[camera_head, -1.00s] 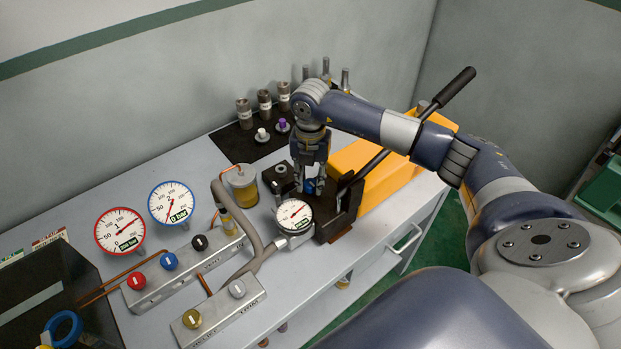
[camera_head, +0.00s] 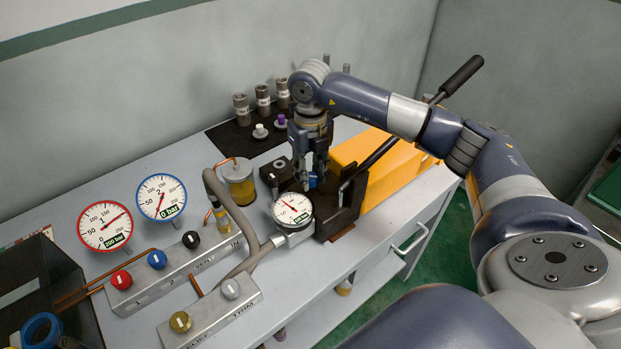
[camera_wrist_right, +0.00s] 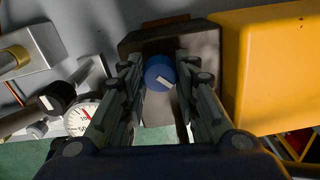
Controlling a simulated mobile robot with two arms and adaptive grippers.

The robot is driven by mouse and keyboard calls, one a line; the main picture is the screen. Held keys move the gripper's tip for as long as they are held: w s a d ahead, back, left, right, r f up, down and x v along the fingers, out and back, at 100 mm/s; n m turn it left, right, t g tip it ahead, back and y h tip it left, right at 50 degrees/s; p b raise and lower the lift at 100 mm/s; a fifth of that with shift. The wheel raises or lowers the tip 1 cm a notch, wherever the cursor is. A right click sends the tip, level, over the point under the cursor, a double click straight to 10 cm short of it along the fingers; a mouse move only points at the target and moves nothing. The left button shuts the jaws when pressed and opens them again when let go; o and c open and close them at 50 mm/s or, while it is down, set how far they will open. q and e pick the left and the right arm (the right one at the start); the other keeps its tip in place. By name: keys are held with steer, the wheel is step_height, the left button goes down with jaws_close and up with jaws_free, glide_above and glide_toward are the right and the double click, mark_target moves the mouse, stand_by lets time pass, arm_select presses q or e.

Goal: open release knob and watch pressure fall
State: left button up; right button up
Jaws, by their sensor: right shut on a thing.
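The release knob is a blue knob (camera_wrist_right: 159,73) with a white mark, on the dark pump block (camera_head: 340,215). My right gripper (camera_head: 316,183) points down at it and is shut on it, with one finger on each side in the right wrist view. In the head view the fingers hide most of the knob. The pump's round gauge (camera_head: 293,208) stands just left of the block, its red needle pointing to the upper left. The red-rimmed gauge (camera_head: 104,228) has its needle to the upper right. The blue-rimmed gauge (camera_head: 161,198) reads 0 bar. My left gripper is not in view.
A long pump handle (camera_head: 462,74) slants up to the right over a yellow tank (camera_head: 358,150). Two valve blocks with knobs (camera_head: 180,267) and a grey hose (camera_head: 222,195) lie to the left. Dark fittings (camera_head: 263,102) stand on a black mat behind. The front right tabletop is clear.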

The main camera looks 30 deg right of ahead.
mark_target(311, 176)
steer(key=n+b, duration=0.2)
steer(key=n, duration=0.1)
steer(key=shift+f+n, duration=0.1)
steer(key=shift+n, duration=0.2)
steer(key=shift+n+b, duration=0.9)
steer(key=shift+n, duration=0.7)
steer(key=o, duration=1.1)
steer(key=shift+c, duration=0.2)
step_height(311, 176, up, 12)
